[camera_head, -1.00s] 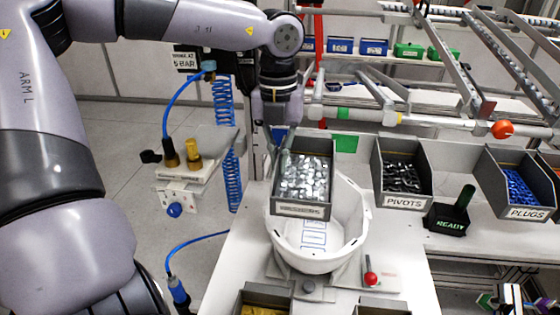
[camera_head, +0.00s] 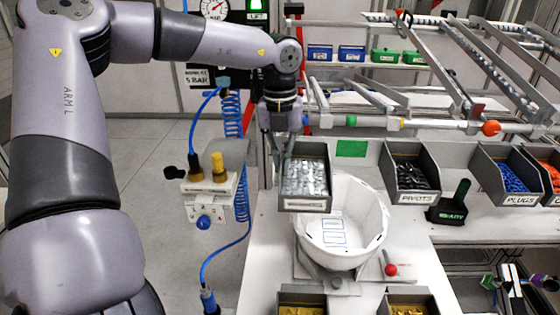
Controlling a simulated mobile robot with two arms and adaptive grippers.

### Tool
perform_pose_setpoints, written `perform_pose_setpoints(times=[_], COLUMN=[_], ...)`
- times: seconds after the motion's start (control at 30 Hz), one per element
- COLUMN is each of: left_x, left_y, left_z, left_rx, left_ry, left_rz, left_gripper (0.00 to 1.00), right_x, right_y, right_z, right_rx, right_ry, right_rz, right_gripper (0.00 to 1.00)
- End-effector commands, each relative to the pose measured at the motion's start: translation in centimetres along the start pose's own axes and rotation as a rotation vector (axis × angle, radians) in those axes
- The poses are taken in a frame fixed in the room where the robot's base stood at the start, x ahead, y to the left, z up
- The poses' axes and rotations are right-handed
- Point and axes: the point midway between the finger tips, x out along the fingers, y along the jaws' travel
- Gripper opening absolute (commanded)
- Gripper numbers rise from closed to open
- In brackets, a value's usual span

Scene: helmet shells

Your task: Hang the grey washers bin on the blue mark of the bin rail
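The grey washers bin (camera_head: 305,202), filled with shiny washers, hangs in the air behind and left of the white helmet shell (camera_head: 341,240), overlapping its rear rim in the view. My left gripper (camera_head: 282,154) is shut on the bin's left rear side; its fingertips are partly hidden by the bin. The bin looks roughly level with its label facing me. The rail (camera_head: 375,122) at the back carries a green and a yellow band. My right gripper does not show.
The pivots bin (camera_head: 411,170) and plugs bin (camera_head: 507,175) stand to the right, with a green patch (camera_head: 351,148) left of them. A black READY stand (camera_head: 449,209) and red knob (camera_head: 391,269) are near. Two yellow-filled bins are at the front.

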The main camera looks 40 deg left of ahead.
Motion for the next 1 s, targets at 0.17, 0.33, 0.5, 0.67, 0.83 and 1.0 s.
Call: perform_pose_setpoints(times=[0.17, 0.33, 0.5, 0.67, 0.83, 1.0], left_x=[-0.2, -0.3, -0.3, -0.3, -0.4, -0.3], left_y=[0.0, 0.0, 0.0, 0.0, 0.0, 0.0], left_z=[1.1, 2.1, 3.1, 4.1, 5.2, 6.2], left_rx=[-0.002, -0.001, 0.000, -0.001, -0.001, 0.000], left_ry=[0.000, 0.000, 0.000, 0.000, -0.001, -0.001], left_rz=[-0.001, 0.000, -0.001, 0.000, 0.000, 0.000], left_gripper=[0.00, 0.00, 0.00, 0.00, 0.00, 0.00], right_x=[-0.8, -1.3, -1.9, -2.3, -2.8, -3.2], right_y=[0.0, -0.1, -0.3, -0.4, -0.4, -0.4], right_z=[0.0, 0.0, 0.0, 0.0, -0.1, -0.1], right_rx=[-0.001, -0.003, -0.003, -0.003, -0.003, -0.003], right_ry=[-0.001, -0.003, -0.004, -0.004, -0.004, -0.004], right_rz=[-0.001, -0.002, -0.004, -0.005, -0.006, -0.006], right_gripper=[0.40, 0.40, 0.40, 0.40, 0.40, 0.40])
